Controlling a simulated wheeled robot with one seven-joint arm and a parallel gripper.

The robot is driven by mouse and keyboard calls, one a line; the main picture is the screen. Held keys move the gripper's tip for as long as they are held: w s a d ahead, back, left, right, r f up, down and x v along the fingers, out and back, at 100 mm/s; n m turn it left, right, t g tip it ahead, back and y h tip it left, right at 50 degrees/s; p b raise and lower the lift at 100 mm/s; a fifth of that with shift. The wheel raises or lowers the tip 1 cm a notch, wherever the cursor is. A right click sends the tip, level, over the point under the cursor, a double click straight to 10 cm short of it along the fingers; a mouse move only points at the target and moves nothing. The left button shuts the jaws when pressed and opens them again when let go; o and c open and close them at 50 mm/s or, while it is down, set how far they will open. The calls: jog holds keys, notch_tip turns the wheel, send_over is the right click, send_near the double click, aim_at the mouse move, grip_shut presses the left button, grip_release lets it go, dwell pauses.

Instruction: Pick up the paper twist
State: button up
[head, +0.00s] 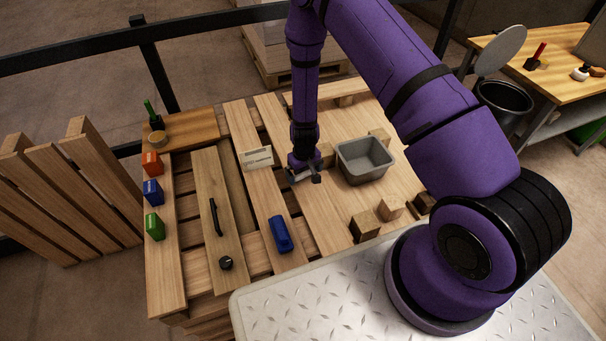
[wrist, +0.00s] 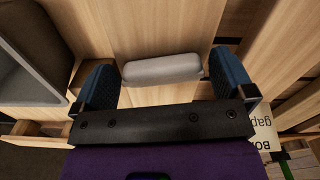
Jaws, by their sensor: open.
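A pale grey, rounded, elongated piece, which I take to be the paper twist (wrist: 163,69), lies on the wooden boards in the wrist view. My gripper (wrist: 165,78) is open, with its two blue fingers on either side of the twist's ends. The left finger looks very close to it; I cannot tell whether they touch. In the head view my gripper (head: 304,177) is low over the pallet boards, left of the grey bin. The twist cannot be made out clearly there.
The grey bin (head: 364,160) stands close right of my gripper and shows in the wrist view (wrist: 30,62). A printed card (head: 257,158) is close on the left. A blue object (head: 280,234) and wooden blocks (head: 365,226) are nearer the front. Gaps run between the boards.

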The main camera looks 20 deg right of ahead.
jog(key=c, duration=0.7)
